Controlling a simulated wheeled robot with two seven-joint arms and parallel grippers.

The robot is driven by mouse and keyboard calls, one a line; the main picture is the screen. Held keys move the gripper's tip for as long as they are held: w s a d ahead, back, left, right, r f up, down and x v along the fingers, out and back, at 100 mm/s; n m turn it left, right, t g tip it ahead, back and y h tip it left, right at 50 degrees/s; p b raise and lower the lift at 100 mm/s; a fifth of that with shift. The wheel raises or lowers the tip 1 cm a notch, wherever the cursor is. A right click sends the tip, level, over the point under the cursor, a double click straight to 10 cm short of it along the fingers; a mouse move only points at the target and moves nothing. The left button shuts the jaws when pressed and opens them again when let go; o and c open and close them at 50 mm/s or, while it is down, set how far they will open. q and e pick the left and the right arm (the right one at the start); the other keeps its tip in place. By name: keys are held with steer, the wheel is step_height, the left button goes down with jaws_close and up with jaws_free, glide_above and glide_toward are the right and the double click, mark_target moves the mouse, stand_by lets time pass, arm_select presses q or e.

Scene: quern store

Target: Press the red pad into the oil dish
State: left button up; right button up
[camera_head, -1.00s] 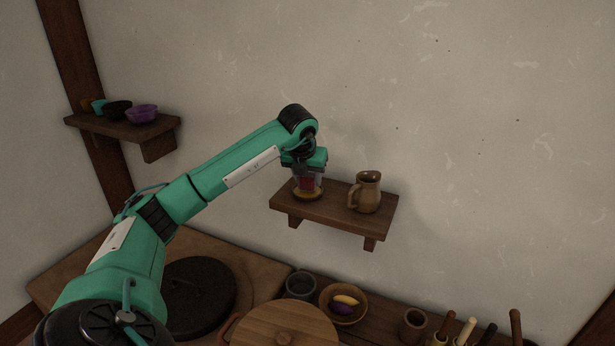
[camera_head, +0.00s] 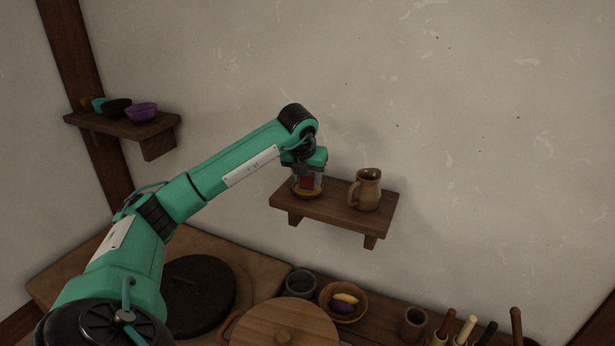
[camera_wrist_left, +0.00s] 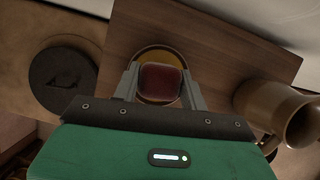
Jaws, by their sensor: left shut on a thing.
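The red pad (camera_head: 306,182) is held between the fingers of my left gripper (camera_head: 307,180), which is shut on it and points down over the small wall shelf. In the left wrist view the pad (camera_wrist_left: 160,83) lies inside the outline of the dish (camera_wrist_left: 160,54), between the two fingers (camera_wrist_left: 160,92). The pad is at or just above the dish; I cannot tell whether they touch. My right gripper is not in view.
A brown jug (camera_head: 369,192) stands right of the dish on the shelf (camera_head: 330,211). Below are a bowl (camera_head: 355,314) with yellow and purple things, a grey cup (camera_head: 300,283) and a round wooden lid (camera_head: 285,325). Another shelf (camera_head: 130,126) with bowls hangs at left.

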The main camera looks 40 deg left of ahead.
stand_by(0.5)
arm_select(q)
steer(key=shift+r+p, duration=2.35)
steer(key=shift+r, duration=1.15)
steer(key=shift+f, duration=0.1)
